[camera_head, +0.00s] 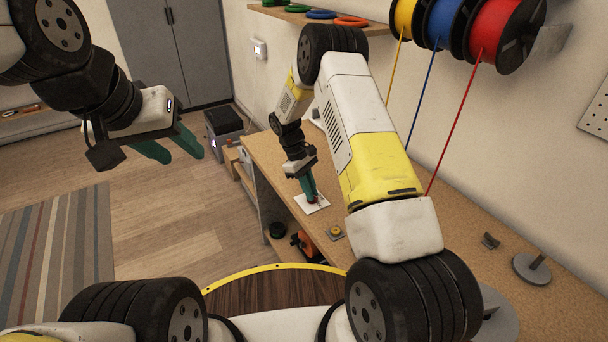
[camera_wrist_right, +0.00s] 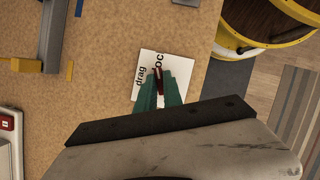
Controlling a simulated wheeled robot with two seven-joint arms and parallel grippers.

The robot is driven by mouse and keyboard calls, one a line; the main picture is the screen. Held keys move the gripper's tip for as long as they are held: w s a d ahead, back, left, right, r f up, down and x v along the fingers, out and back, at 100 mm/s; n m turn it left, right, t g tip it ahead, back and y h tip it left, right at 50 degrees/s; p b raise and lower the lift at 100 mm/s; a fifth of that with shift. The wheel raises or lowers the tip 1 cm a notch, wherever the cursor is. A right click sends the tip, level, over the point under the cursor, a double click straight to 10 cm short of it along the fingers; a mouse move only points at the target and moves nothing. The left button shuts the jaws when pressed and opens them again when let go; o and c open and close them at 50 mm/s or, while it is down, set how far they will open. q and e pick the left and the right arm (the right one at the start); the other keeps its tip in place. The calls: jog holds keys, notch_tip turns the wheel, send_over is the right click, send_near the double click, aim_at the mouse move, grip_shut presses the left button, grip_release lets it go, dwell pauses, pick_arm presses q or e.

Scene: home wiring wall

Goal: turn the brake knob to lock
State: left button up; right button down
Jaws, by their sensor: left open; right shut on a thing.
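The brake knob (camera_wrist_right: 158,77) is a small dark red bar on a white plate (camera_wrist_right: 150,62) lying on the workbench. The plate carries the word "drag" and a partly covered word ending in "oc". My right gripper (camera_wrist_right: 162,86) points down at the plate and is shut on the knob, its green fingers hiding part of it. In the head view the plate (camera_head: 323,207) is under my right gripper (camera_head: 311,193) near the bench's front edge. My left gripper (camera_head: 178,150) is open and empty, above the floor at the left, away from the bench.
The cork-topped workbench (camera_head: 470,265) runs along the wall. A small yellow-topped part (camera_head: 335,232) and a grey round stand (camera_head: 532,268) are on it. Yellow, blue and red wires hang from the spools (camera_head: 495,30) above.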

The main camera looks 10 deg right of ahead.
jog(key=shift+w+m, duration=0.1)
jog(key=shift+m, duration=0.4)
jog(key=c, duration=1.5)
grip_release()
jog(key=v, duration=0.7)
jog(key=shift+w+r, duration=0.1)
jog(key=shift+r, duration=0.35)
